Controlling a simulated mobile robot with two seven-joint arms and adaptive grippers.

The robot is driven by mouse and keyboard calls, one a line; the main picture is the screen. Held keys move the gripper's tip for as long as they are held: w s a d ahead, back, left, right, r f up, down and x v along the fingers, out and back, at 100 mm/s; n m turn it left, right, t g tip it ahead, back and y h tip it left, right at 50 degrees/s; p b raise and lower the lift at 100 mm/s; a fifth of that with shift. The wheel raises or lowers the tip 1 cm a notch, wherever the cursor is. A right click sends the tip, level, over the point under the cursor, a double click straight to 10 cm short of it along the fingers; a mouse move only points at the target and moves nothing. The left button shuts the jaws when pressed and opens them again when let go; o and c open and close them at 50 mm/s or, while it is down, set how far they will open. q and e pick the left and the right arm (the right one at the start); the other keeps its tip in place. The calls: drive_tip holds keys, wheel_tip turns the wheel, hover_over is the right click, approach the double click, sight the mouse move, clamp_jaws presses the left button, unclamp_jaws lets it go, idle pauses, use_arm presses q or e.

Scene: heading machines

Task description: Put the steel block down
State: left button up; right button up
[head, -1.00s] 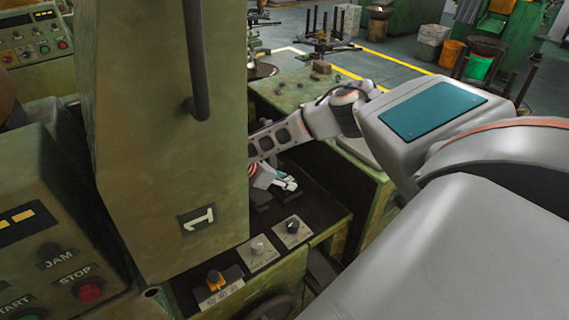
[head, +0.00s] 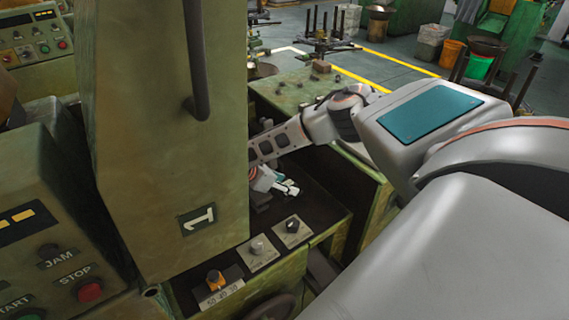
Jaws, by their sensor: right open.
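My right gripper (head: 287,187) is low over the dark recessed bed (head: 322,207) of the green machine, just behind the knobs on its front edge. Its pale fingers are partly hidden by the tall green door, and it is open. I cannot clearly make out the steel block. A small dark shape (head: 262,203) lies beside the fingers, but I cannot tell if it is the block or part of the machine. My left gripper is not in view.
A green door (head: 165,130) marked 1, with a dark handle (head: 197,60), stands close on the left. A control panel with a red stop button (head: 90,291) is lower left.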

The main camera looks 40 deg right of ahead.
drive_tip(key=p+v, duration=0.1)
drive_tip(key=v, duration=0.1)
drive_tip(key=shift+a+r+p, duration=0.15)
drive_tip(key=shift+r+p, duration=0.15)
drive_tip(key=v, duration=0.3)
drive_tip(key=shift+w+a+r, duration=0.1)
drive_tip(key=shift+w+a, duration=0.05)
drive_tip(key=shift+a, duration=0.1)
drive_tip(key=v, duration=0.5)
drive_tip(key=shift+a+r, duration=0.25)
drive_tip(key=shift+r, duration=0.1)
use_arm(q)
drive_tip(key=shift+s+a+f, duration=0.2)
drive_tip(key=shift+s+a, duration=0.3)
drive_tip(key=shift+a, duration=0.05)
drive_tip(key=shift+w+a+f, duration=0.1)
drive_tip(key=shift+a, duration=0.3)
